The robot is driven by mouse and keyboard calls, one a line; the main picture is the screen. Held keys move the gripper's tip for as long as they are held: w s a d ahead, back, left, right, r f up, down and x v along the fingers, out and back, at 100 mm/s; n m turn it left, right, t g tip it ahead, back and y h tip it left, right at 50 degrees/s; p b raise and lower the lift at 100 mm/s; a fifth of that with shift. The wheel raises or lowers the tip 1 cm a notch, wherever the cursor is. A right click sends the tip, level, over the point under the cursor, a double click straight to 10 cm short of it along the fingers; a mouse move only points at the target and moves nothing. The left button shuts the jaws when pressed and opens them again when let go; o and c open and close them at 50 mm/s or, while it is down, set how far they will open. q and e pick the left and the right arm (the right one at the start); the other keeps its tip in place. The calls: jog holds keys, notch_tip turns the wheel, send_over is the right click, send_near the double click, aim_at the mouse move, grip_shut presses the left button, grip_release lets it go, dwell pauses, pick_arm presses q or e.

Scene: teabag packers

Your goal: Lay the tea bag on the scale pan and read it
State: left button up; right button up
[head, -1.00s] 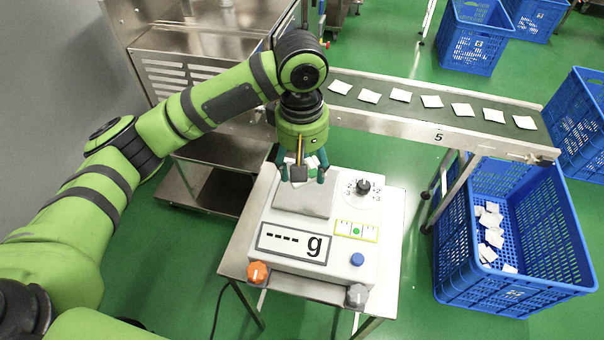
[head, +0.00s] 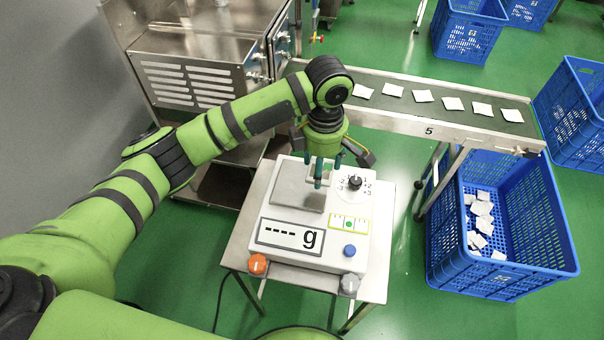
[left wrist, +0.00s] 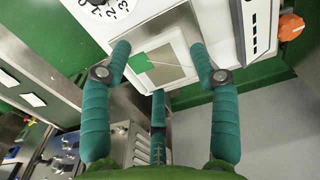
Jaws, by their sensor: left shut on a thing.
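In the left wrist view, a pale square tea bag (left wrist: 168,73) with a green corner patch (left wrist: 141,62) shows between the fingers of my left gripper (left wrist: 160,56). My left gripper also shows in the head view (head: 322,178), pointing down near the right edge of the scale pan (head: 294,190). It is shut on the tea bag, which the fingers largely hide in the head view. I cannot tell whether the bag touches the pan. The scale's display (head: 289,236) shows dashes and "g". My right gripper is not in view.
The scale has a dial (head: 355,183), a blue button (head: 350,251), an orange knob (head: 257,265) and a grey knob (head: 349,284). A conveyor (head: 398,121) with several white bags runs behind. A blue crate (head: 500,262) with several bags stands at right.

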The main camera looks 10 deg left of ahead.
pick_arm(q)
send_over(302, 184)
notch_tip(302, 184, down, 3)
jog(key=shift+r, duration=0.15)
notch_tip(302, 184, down, 3)
jog(key=shift+f, duration=0.45)
jog(key=shift+p, duration=0.3)
jog(key=o, duration=0.7)
jog(key=shift+f, duration=0.15)
jog(key=shift+c, duration=0.2)
notch_tip(302, 184, up, 12)
jog(key=shift+r, duration=0.2)
